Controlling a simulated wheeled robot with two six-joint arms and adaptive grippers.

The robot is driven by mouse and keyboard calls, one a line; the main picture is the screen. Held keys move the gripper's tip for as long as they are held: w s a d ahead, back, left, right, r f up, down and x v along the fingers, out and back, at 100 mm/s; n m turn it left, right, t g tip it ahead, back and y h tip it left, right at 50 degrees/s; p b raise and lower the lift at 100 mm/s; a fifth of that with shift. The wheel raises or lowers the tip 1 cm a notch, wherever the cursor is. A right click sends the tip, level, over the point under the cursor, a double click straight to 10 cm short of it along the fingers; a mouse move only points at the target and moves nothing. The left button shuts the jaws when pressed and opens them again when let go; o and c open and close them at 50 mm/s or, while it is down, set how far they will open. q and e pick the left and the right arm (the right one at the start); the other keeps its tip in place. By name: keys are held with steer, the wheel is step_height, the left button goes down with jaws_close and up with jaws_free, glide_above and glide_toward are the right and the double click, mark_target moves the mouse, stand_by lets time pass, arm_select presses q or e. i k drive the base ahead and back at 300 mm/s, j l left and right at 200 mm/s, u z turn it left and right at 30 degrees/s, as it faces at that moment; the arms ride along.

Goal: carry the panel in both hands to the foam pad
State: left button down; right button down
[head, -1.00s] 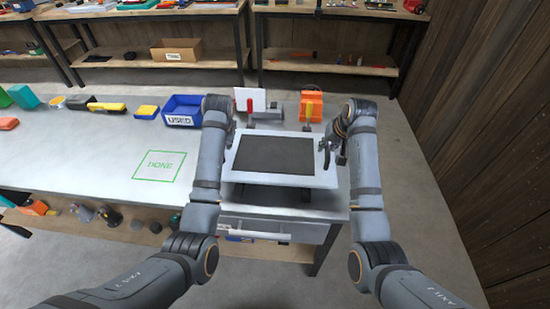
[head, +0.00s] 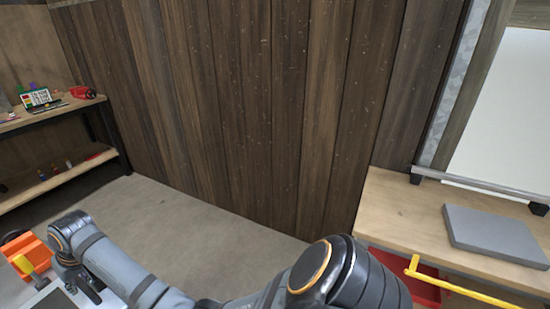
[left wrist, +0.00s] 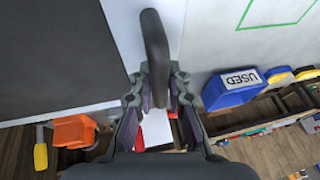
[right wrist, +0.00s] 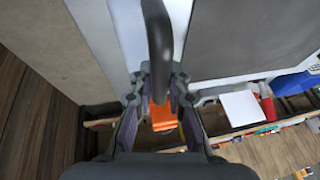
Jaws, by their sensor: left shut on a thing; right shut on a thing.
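The panel shows in the left wrist view (left wrist: 48,55) and the right wrist view (right wrist: 245,40) as a light board with a dark grey middle and a dark handle at each side. In the head view only a corner of it (head: 52,298) shows at the bottom left. My left gripper (left wrist: 158,90) is shut on one handle. My right gripper (right wrist: 159,90) is shut on the other, and also shows in the head view (head: 88,288). The foam pad (head: 500,232), a flat grey slab, lies on a wooden bench at the right, apart from the panel.
The wooden bench (head: 395,215) has a red tray (head: 415,278) and a yellow bar (head: 455,287) at its front. A plank wall (head: 240,100) stands behind. Bare floor (head: 190,205) lies between. The blue USED bin (left wrist: 232,88) and an orange object (head: 30,255) are near the panel.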

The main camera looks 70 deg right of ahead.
mark_target(493, 230)
steer(key=k+j, duration=0.25)
steer(key=k, duration=0.2)
steer(key=k+j, duration=0.2)
steer(key=k, duration=0.25)
steer(key=z, duration=2.95)
steer(key=i+z, duration=0.1)
steer(key=z, duration=0.5)
steer(key=i+j, duration=0.25)
steer(key=i, duration=0.15)
steer(key=i+j, duration=0.25)
steer(key=i, duration=0.2)
